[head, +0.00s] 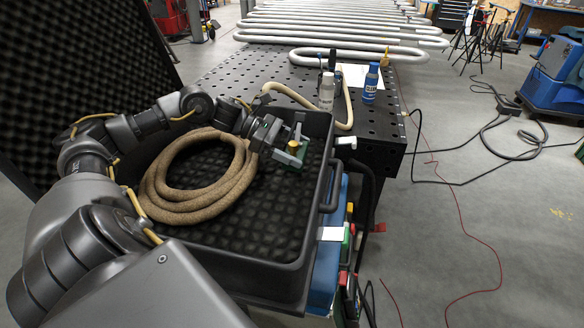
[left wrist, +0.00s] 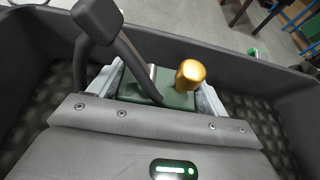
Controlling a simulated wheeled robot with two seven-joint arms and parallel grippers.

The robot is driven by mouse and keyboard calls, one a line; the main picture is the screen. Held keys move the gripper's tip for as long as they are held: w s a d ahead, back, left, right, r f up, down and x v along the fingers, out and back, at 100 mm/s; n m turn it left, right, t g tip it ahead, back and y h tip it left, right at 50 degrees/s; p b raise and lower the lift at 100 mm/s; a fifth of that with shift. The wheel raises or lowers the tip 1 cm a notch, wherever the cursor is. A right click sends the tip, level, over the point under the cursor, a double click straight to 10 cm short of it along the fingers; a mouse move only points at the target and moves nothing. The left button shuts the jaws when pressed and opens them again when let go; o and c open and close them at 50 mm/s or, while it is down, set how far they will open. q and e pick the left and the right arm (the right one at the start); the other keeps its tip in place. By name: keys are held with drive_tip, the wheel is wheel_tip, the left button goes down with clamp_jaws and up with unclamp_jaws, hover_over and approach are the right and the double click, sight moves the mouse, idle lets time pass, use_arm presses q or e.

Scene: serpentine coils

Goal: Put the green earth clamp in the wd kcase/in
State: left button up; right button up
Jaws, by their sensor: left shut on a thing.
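The green earth clamp (head: 296,158) with its brass knob is at the far right corner inside the open black case (head: 318,122). My left gripper (head: 289,149) is shut on it, within the case walls and close to the foam floor. In the left wrist view the clamp (left wrist: 172,98) sits between the grey fingers, its brass knob upright and a dark bent bar beside it. Whether the clamp touches the foam is hidden. My right gripper is not in view.
A coiled tan hose (head: 165,192) lies in the case on the left. The foam-lined lid (head: 75,65) stands open at left. Behind the case, a perforated black table (head: 245,72) holds a white bottle (head: 327,92) and a blue bottle (head: 371,82). Bare foam (head: 270,225) lies in front.

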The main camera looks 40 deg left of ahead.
use_arm(q)
drive_tip(key=shift+s, duration=0.25)
drive_tip(key=shift+f, duration=0.15)
drive_tip(key=shift+s+f, duration=0.2)
wheel_tip(320, 180, down, 3)
drive_tip(key=shift+s+r+p, duration=0.1)
drive_tip(key=shift+p, duration=0.25)
drive_tip(key=shift+f, duration=0.2)
drive_tip(key=o, duration=1.6)
drive_tip(key=shift+f, duration=0.1)
